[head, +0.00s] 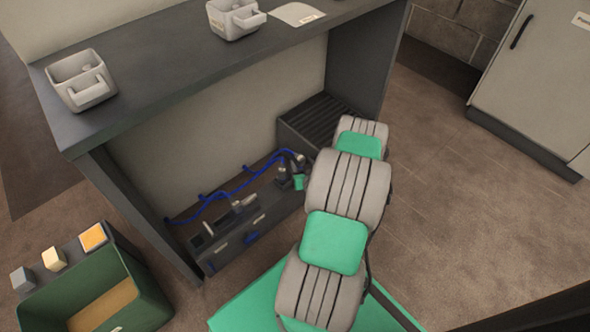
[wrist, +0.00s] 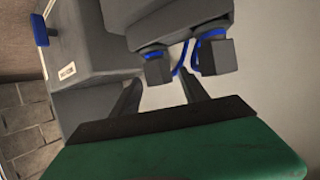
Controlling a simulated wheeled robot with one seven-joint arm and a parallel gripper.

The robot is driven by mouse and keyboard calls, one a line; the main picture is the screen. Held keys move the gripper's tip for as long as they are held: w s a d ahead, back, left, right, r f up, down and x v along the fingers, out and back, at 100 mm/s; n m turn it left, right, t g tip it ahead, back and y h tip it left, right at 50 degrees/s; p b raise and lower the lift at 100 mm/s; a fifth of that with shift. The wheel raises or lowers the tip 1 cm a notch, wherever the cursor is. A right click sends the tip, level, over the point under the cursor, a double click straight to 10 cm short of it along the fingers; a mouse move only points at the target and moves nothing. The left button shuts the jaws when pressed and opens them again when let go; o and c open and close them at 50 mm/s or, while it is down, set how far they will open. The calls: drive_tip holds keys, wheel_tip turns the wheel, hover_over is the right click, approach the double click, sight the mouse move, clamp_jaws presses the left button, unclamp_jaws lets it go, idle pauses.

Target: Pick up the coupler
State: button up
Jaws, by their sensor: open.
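My gripper (wrist: 161,82) is open, with its two dark fingers apart in the wrist view. Just beyond the fingertips are two dark square-ended fittings (wrist: 213,56) with blue bands, under a larger dark body (wrist: 165,18). I cannot tell which part is the coupler, or whether a finger touches the fittings. In the head view, my gripper is low under the counter, small and partly hidden by my arm, near dark fittings (head: 283,175) at the right end of a blue hose.
The blue hose (head: 216,197) runs along a low dark shelf (head: 250,236) under the counter (head: 150,88). Grey bins (head: 81,91) stand on the counter. A ribbed dark box (head: 310,122) is behind my arm. A green crate (head: 150,285) is front left. Floor at right is clear before a cabinet (head: 535,75).

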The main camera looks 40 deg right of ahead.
sight(298, 156)
drive_tip(key=b+x, duration=0.2)
drive_tip(key=x, duration=0.4)
drive_tip(key=shift+f+b, duration=0.3)
drive_tip(key=shift+w+d, duration=0.15)
drive_tip(key=shift+r, duration=0.1)
clamp_jaws()
